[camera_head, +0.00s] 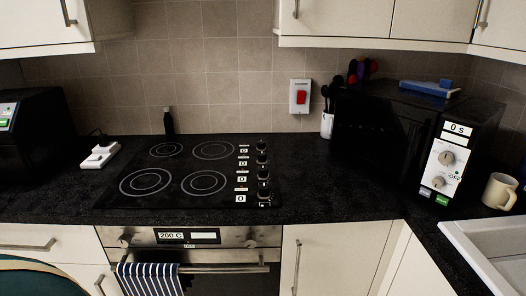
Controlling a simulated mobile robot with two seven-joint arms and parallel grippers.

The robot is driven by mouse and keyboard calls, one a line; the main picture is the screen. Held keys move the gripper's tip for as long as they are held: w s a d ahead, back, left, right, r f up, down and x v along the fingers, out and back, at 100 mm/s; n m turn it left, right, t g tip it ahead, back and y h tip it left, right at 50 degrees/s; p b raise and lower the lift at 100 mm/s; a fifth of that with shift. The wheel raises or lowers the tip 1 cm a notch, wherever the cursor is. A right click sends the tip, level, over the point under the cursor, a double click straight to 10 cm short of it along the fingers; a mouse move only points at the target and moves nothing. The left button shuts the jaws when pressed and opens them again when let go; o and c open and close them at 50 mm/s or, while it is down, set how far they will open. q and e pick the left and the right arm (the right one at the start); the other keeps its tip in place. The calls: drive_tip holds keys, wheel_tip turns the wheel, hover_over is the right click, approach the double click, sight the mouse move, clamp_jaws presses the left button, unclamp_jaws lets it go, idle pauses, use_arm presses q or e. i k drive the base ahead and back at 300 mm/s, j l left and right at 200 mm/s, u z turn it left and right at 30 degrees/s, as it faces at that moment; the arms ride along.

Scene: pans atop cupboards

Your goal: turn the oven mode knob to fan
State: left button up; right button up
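The built-in oven (215,256) is below the hob, with a steel front panel. Its panel carries a display reading "200 C" (172,235) and a second, blank-looking label to the right. A small label under the display seems to read "OFF" (189,246). A round knob (125,238) shows at the panel's left end. A striped towel (150,280) hangs on the oven handle (225,268). Neither of my grippers is in view.
A black hob (175,180) with several knobs on its right lies in the dark worktop (330,200). A microwave (400,140) with its own dials and a mug (499,191) stand right. A dark green rounded object (35,280) is at lower left. Worktop between hob and microwave is clear.

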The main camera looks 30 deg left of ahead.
sight(124, 240)
drive_tip(key=u, duration=2.05)
drive_tip(key=i+l+z, duration=0.15)
drive_tip(key=i+z, duration=0.2)
drive_tip(key=i, duration=0.35)
